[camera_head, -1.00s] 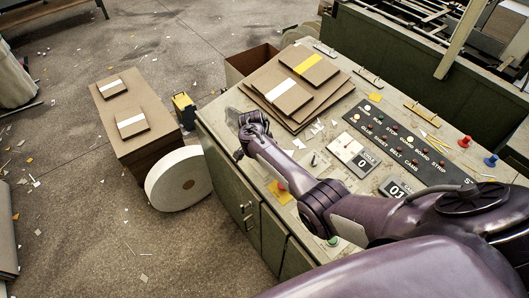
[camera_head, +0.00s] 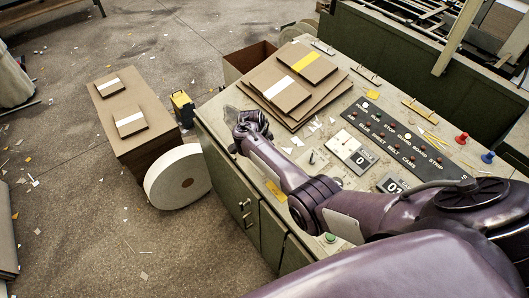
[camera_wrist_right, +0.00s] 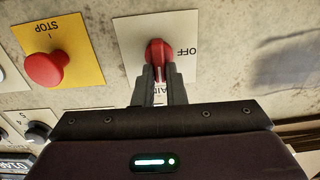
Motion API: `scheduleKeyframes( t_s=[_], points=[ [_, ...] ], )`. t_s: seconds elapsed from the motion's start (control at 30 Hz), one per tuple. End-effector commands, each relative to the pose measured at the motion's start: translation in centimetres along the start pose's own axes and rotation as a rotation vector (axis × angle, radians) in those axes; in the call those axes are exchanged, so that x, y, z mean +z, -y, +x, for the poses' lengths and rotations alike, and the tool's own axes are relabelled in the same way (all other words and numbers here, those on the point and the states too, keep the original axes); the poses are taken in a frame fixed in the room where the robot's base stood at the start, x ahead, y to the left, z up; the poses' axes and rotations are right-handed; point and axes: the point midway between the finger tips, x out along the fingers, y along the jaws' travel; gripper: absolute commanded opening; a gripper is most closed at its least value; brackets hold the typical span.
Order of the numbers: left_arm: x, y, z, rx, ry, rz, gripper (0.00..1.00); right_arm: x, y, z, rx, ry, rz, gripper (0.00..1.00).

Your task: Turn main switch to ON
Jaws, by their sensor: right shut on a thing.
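The main switch is a red knob (camera_wrist_right: 158,52) on a pale plate (camera_wrist_right: 130,32) in the right wrist view. The word OFF stands beside the knob, upside down in this view. A second label below it is partly hidden by my fingers. My right gripper (camera_wrist_right: 160,72) is shut on the red knob, with a dark finger on each side. In the head view my right wrist (camera_head: 252,125) is over the left end of the console top (camera_head: 222,100). There the wrist hides the knob and the fingertips. My left gripper is not in view.
A red stop button (camera_wrist_right: 44,69) on a yellow plate (camera_wrist_right: 88,50) sits close beside the switch. A small black knob (camera_wrist_right: 38,131) is below it. Stacked greyboard (camera_head: 270,98) lies on the console behind my wrist. A dark label panel (camera_head: 400,140) is farther right.

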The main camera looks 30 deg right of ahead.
Motion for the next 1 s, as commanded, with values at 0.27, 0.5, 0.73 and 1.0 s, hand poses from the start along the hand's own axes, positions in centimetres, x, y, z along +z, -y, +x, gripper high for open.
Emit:
scheduleKeyframes(
  t_s=[0.27, 0.5, 0.73, 1.0],
  points=[
    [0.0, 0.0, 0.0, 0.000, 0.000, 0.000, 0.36, 0.1, -0.1, 0.1, 0.003, 0.001, 0.001, 0.33],
    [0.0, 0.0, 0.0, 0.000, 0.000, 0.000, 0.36, 0.0, 0.0, 0.0, 0.001, 0.001, 0.000, 0.33],
    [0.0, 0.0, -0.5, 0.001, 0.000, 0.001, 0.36, -0.1, 0.1, -2.6, -0.002, -0.001, 0.000, 0.33],
    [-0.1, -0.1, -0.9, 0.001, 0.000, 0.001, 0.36, -0.1, 0.0, -6.8, 0.001, -0.001, 0.000, 0.33]
  ],
)
